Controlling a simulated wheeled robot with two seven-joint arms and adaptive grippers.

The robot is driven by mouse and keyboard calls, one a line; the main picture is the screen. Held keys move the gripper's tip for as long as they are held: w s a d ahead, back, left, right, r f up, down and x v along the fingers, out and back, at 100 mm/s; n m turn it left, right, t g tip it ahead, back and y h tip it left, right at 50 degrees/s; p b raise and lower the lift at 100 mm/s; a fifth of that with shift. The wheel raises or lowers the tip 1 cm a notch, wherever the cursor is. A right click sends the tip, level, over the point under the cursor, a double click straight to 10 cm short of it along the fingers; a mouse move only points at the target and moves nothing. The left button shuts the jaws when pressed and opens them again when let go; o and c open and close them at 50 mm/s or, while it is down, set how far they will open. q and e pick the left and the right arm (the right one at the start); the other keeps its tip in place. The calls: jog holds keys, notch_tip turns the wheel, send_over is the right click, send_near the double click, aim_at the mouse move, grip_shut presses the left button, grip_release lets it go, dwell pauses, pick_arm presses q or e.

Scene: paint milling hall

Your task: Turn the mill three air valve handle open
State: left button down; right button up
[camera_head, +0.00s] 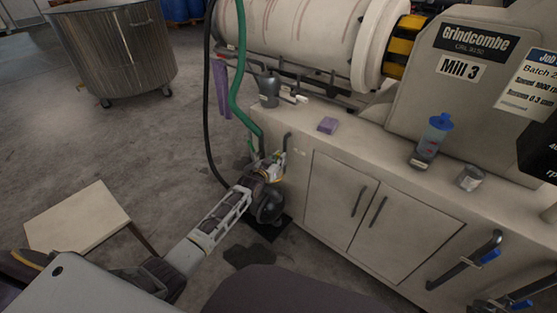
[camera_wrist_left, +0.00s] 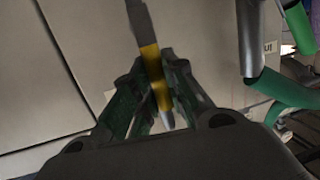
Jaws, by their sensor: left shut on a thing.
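My left gripper (camera_head: 274,168) is at the left end of the Mill 3 cabinet, beside the green hose (camera_head: 240,95). In the left wrist view its fingers (camera_wrist_left: 158,95) are shut on a slim lever handle (camera_wrist_left: 151,60) with a yellow sleeve and grey ends. The handle runs between the fingers, and its lower tip shows just below them. In the head view the gripper hides most of the handle. The valve body and the handle's pivot are not clear in either view.
A steel vat (camera_head: 115,50) and open floor lie left.

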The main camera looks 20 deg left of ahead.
pick_arm(q)
jog(key=c, duration=1.4)
grip_release()
jog(key=shift+c, duration=0.2)
jog(key=v, duration=1.2)
